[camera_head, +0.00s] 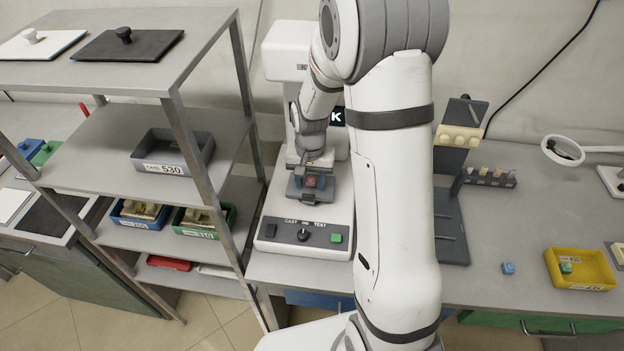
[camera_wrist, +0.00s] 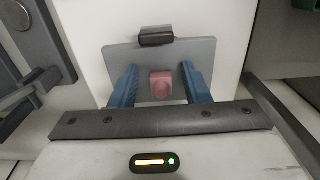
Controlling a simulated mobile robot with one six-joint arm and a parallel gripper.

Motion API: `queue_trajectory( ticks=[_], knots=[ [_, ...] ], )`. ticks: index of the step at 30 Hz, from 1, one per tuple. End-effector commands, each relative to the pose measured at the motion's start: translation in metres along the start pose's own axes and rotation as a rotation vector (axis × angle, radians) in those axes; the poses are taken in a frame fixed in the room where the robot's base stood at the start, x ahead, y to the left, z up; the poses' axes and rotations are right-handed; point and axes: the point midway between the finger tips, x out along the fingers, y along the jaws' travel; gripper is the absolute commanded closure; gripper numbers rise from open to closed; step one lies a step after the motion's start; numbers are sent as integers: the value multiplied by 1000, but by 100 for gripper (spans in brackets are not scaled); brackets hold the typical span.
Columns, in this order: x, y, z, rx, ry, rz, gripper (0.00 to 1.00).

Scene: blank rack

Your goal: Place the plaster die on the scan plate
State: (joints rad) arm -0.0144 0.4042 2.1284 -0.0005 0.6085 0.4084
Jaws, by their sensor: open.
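A small pink block (camera_wrist: 161,85), which looks like the plaster die, sits on the grey scan plate (camera_wrist: 205,48) in the wrist view. My gripper (camera_wrist: 159,68) is open, with one blue finger on each side of the block and a visible gap to both. In the head view my gripper (camera_head: 312,181) is low over the white scanner, and the pink block (camera_head: 312,183) shows small between its fingers. The scan plate (camera_head: 297,196) is partly hidden there by my gripper. Whether the block's underside rests flat is hard to see.
The white scanner (camera_head: 278,228) has a knob and a green button in front. A grey shelf rack (camera_head: 195,60) stands close on the left. A dark stand (camera_head: 451,225) is right of my arm. A blue cube (camera_head: 508,268) and yellow tray (camera_head: 601,286) are on the right bench.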

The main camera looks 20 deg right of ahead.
Motion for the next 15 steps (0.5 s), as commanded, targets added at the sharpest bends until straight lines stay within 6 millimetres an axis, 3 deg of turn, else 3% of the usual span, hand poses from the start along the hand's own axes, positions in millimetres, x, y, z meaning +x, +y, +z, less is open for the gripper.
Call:
queue_trajectory(
  ticks=[5, 15],
  knots=[
    [-12, 0, -1, 1, 5, -2, 57],
    [-83, 0, -1, 1, 6, -3, 57]
  ],
)
